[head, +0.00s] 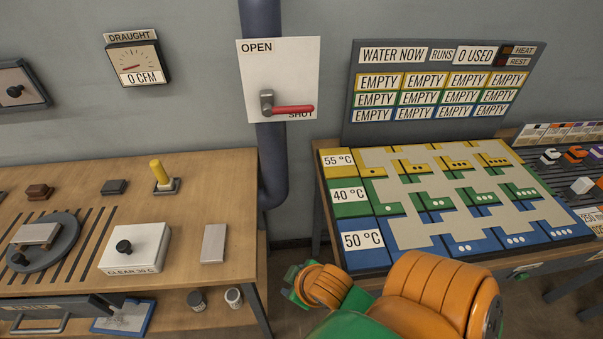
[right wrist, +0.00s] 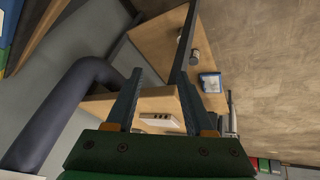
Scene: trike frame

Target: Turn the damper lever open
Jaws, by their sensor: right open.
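The damper lever (head: 292,109) is a red handle on a grey pivot, mounted on a white plate (head: 292,62) on the wall pipe. The handle points right, level, just above the word SHUT; OPEN is printed at the plate's upper left. My right arm comes in at the bottom of the head view, below and right of the lever and apart from it; its fingers are hidden there. In the right wrist view my right gripper (right wrist: 166,100) is open, its two fingers apart with nothing held between them. My left gripper is not in view.
A dark pipe (head: 272,165) runs down behind the plate. A wooden bench (head: 215,180) with a white button box (head: 136,248) stands left; a coloured slot table (head: 352,215) stands right. The draught gauge (head: 138,62) reads 0 CFM. Air before the plate is clear.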

